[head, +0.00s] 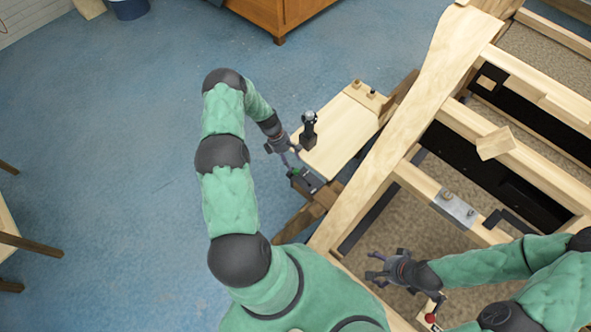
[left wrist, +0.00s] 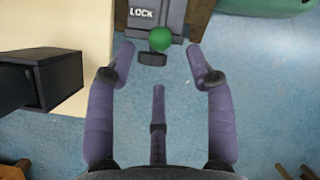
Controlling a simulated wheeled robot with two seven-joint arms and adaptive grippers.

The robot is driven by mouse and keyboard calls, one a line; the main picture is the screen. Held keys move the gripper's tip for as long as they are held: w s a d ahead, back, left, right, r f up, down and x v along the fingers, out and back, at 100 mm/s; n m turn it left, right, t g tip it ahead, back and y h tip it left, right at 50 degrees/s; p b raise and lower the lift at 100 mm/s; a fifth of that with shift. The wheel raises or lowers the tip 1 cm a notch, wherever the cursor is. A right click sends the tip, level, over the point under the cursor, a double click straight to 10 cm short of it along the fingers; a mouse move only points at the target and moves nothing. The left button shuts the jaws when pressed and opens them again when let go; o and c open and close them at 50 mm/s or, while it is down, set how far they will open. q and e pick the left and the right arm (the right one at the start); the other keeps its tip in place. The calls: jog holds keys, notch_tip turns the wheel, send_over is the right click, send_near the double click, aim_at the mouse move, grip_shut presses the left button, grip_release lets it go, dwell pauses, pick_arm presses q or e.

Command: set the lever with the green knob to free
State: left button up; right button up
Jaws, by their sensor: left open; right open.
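The green knob (left wrist: 160,39) shows in the left wrist view on a dark lever housing (left wrist: 172,14) with the white word LOCK, just below and right of that word. No other label is readable. In the head view the green knob (head: 295,172) is small, at the edge of the dark housing (head: 308,183). My left gripper (head: 291,158) is open beside the knob. In the left wrist view its fingertips (left wrist: 161,50) stand either side of the knob with gaps. My right gripper (head: 374,267) is open and empty over the frame's floor.
A pale wooden board (head: 338,138) with a black upright handle (head: 309,130) lies close to my left gripper. A red knob (head: 430,318) is near my right arm. Wooden beams (head: 400,130) fill the right side. Blue floor (head: 110,150) is open at left.

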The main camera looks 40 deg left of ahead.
aim_at(295, 170)
pick_arm(q)
jog(key=x, duration=0.6)
jog(key=shift+d+f+b, duration=0.1)
jog(key=shift+f+b, duration=0.2)
jog(key=shift+b, duration=0.1)
grip_shut()
